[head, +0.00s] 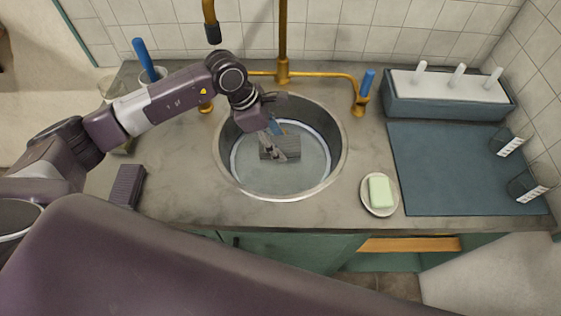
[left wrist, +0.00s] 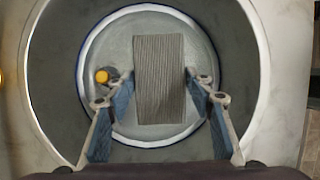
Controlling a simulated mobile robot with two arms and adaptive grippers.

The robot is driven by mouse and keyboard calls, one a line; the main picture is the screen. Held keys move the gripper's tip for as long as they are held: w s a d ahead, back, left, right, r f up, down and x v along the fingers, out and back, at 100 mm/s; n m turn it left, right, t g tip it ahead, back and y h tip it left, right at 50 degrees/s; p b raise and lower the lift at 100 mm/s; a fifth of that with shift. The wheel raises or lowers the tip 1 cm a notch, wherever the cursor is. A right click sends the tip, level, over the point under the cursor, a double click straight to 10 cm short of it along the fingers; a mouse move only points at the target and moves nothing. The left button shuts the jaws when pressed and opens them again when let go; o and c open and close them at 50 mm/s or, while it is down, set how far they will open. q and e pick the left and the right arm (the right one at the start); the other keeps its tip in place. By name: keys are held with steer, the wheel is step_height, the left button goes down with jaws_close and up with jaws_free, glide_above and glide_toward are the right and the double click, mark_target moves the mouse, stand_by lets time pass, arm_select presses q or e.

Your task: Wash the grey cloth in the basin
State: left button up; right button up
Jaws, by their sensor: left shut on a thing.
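The grey cloth (left wrist: 159,80) is a ribbed, flat rectangle between the fingertips of my left gripper (left wrist: 159,88) in the left wrist view. In the head view the cloth (head: 290,146) shows inside the round metal basin (head: 336,172), partly hidden by my left gripper (head: 274,150). The gripper is shut on the cloth, its fingers reaching down into the basin. The basin has a pale bottom that looks like water. Whether the cloth touches it I cannot tell. My right gripper is not in view.
A brass tap (head: 283,72) with a blue handle (head: 367,82) stands behind the basin. Green soap (head: 380,191) lies on a white dish (head: 366,203) at right. A blue mat (head: 450,170) and a rack (head: 445,98) are farther right. A dark ribbed block (head: 128,186) lies left.

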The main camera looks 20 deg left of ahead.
arm_select(q)
steer(key=shift+r+p, duration=2.05)
steer(key=shift+r, duration=2.25)
